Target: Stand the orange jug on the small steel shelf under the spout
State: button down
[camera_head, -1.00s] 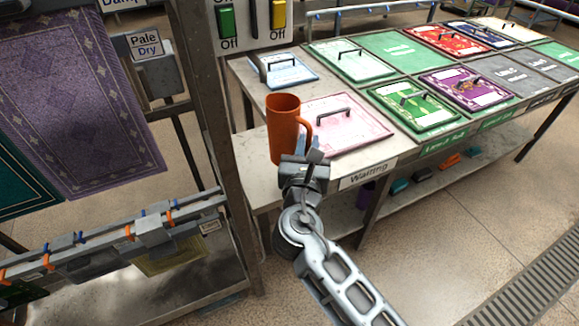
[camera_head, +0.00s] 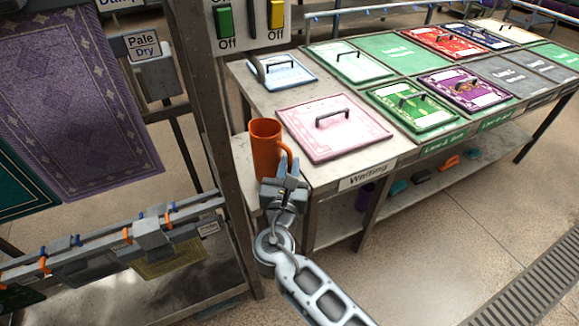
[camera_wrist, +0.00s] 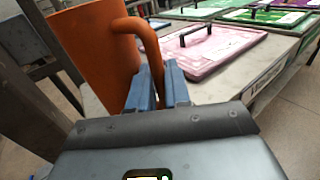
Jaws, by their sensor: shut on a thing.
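The orange jug (camera_head: 265,146) is upright in my gripper (camera_head: 283,170), at the left end of the table. My gripper is shut on the jug's handle, at the jug's right side. In the wrist view the jug (camera_wrist: 92,58) fills the upper left, and the blue fingertips (camera_wrist: 160,84) close around the handle. The jug's base is partly hidden, and I cannot tell if it touches anything. I cannot make out the spout or the small steel shelf for certain.
A steel post (camera_head: 208,130) stands just left of the jug. A pink board with a handle (camera_head: 335,125) lies on the table to its right. A switch panel (camera_head: 248,22) is above. A rail with orange and blue bands (camera_head: 125,235) runs at lower left.

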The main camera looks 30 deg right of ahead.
jog(key=c, duration=1.1)
grip_release()
jog(key=shift+f, duration=0.1)
jog(key=shift+s, duration=0.1)
jog(key=v, duration=1.2)
jog(key=shift+b, duration=0.4)
jog(key=s+d+f+m+g+y, duration=0.2)
jog(key=s+f+m+y, duration=0.25)
jog(key=s, duration=0.55)
jog(key=s+d+f+m+g+y, duration=0.1)
jog(key=s+d+f+m+y, duration=0.35)
jog(key=s, duration=0.55)
jog(key=s+r+m+t, duration=0.1)
jog(key=s+r+m, duration=0.3)
jog(key=r+m, duration=0.1)
jog(key=s+r+m+t, duration=0.1)
jog(key=s+r+m, duration=0.4)
jog(key=m, duration=0.3)
jog(key=s+r+m+t+y, duration=0.1)
jog(key=s+r+m, duration=0.4)
jog(key=r+m, duration=0.2)
jog(key=shift+d+r, duration=0.1)
jog(key=shift+r, duration=0.05)
